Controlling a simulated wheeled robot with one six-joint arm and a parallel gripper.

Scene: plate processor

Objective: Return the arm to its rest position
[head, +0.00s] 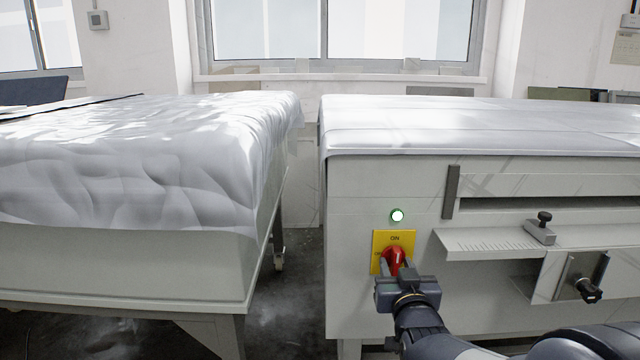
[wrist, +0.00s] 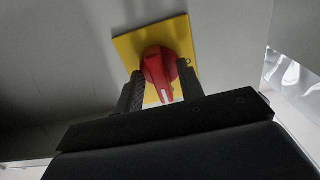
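My gripper (head: 396,272) is in front of the red rotary switch (head: 391,260) on the front of the right-hand machine. In the wrist view its two fingers (wrist: 160,72) stand apart, one on each side of the red switch (wrist: 158,70). The fingers look open, with the knob between them; whether either one touches it is hard to tell. The switch sits on a yellow plate (head: 379,240) with "ON" printed at the top. The knob's white mark points up towards "ON" in the head view. My arm comes in from the lower right.
A green-rimmed round light (head: 397,215) above the switch looks bright white. To the right, a metal ledge (head: 480,243), a black clamp knob (head: 544,218) and a lower black handle (head: 588,290) stick out near my arm. A sheet-covered table (head: 130,265) stands left, across a narrow floor gap.

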